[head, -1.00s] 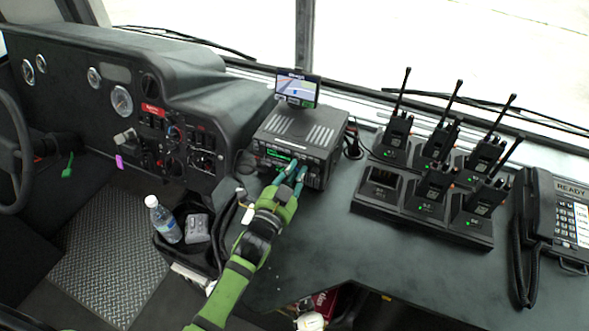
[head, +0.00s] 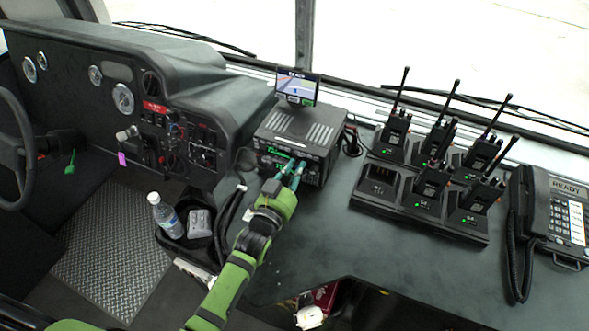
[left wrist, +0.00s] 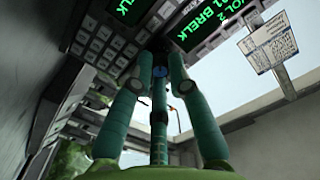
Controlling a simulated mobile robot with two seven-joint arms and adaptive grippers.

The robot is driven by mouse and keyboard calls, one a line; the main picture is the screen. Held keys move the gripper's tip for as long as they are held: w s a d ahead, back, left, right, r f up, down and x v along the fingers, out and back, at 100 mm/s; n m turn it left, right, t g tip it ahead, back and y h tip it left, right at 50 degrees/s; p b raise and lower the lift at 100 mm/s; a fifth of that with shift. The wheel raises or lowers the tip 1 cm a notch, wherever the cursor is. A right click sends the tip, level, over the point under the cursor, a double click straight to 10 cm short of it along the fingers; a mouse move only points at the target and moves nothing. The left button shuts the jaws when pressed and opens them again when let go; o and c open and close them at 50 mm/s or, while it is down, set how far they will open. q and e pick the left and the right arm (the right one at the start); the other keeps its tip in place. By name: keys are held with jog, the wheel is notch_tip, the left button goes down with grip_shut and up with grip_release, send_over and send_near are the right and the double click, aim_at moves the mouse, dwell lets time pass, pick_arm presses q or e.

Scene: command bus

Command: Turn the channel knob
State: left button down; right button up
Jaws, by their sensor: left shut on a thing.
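The radio (head: 302,130) is a black box on the dashboard counter, with green-lit text on its front panel. My left gripper (head: 291,172) reaches up to this panel, its two teal fingers at the right part of the front. In the left wrist view the fingers (left wrist: 160,68) close in from both sides on a dark knob (left wrist: 158,46) between two green displays (left wrist: 208,22). The gripper is shut on this knob, which the fingertips partly hide. The knob's pointer or marking cannot be made out. My right gripper is not in view.
A small screen (head: 297,86) stands on top of the radio. A charger rack (head: 372,207) with several handheld radios and a desk phone (head: 550,215) stand to the right. A bottle (head: 165,215) is at lower left.

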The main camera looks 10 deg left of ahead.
pick_arm(q)
jog(key=c, duration=1.5)
grip_release()
jog(key=shift+o, duration=0.2)
jog(key=s, duration=0.4)
jog(key=s+a, duration=0.1)
jog(key=s, duration=0.3)
jog(key=s+a, duration=0.1)
jog(key=s, duration=0.3)
jog(key=shift+a, duration=0.1)
jog(key=shift+w, duration=0.15)
